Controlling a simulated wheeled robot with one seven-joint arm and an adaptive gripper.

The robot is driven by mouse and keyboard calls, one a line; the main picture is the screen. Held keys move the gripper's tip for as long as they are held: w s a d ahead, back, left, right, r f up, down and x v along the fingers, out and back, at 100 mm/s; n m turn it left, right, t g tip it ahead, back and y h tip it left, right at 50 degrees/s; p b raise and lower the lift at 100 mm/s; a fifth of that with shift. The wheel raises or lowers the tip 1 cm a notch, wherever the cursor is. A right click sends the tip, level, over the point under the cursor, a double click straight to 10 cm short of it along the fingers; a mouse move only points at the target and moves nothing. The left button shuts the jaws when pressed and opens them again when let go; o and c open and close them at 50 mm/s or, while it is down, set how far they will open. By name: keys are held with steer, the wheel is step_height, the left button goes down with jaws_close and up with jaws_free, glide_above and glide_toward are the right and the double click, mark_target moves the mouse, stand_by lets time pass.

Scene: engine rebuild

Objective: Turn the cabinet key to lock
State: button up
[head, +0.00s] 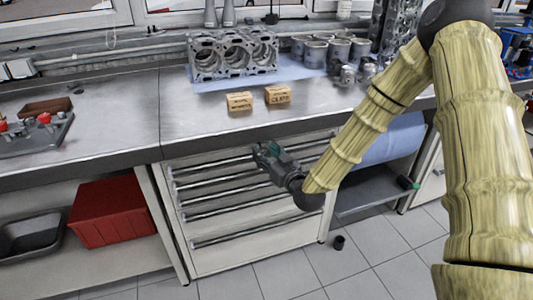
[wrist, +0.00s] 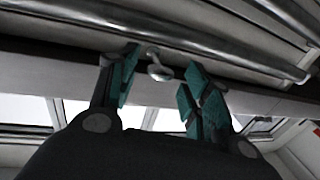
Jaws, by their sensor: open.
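The cabinet (head: 252,218) is a light drawer unit under the workbench, with several long bar handles. In the wrist view a small silvery key (wrist: 158,66) sticks out near the cabinet's top edge, close to a drawer handle (wrist: 240,52). My gripper (head: 267,154) is at the cabinet's upper front, just under the bench edge. In the wrist view its teal-padded fingers are apart, one on each side of the key, and I see no clear contact. The key is hidden behind my gripper in the head view.
The metal bench top (head: 120,100) overhangs the cabinet. Two small cardboard boxes (head: 278,95) and an engine block (head: 232,55) stand on it. A red bin (head: 108,212) is on the lower shelf at left. A small black cup (head: 339,242) is on the tiled floor.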

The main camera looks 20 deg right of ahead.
steer(key=shift+w, duration=0.1)
steer(key=c, duration=1)
steer(key=shift+c, duration=0.2)
